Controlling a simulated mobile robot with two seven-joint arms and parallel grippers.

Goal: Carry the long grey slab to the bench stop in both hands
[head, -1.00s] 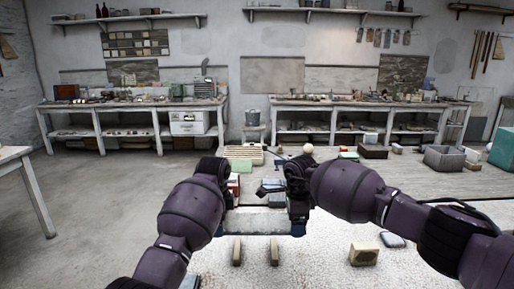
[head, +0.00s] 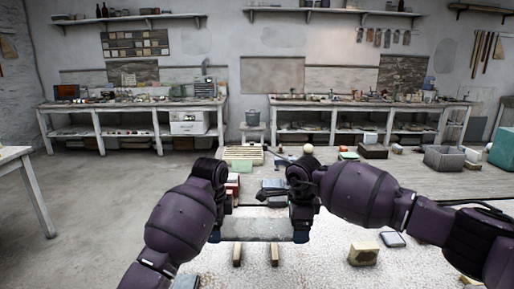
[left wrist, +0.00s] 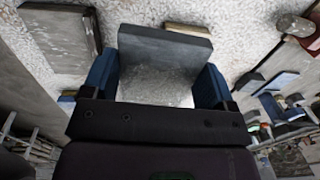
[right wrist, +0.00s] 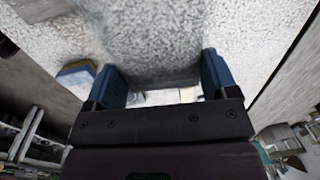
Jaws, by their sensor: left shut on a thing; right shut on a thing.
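The long grey slab (head: 256,229) lies crosswise and about level in the head view, between my two grippers. My left gripper (head: 216,236) is shut on its left end, and my right gripper (head: 301,236) is shut on its right end. The slab also shows between the blue fingers in the left wrist view (left wrist: 165,45) and the right wrist view (right wrist: 150,40). Two short wooden blocks (head: 237,255) (head: 274,255) show just below the slab in the head view. I cannot tell which thing is the bench stop. The slab's gap above the speckled bench top is unclear.
The speckled bench top (head: 320,265) holds a tan block (head: 363,253) and a small blue-grey block (head: 392,240) to the right. A pale ball (head: 307,149) and several blocks stand beyond my grippers. Bare bench lies right of the slab.

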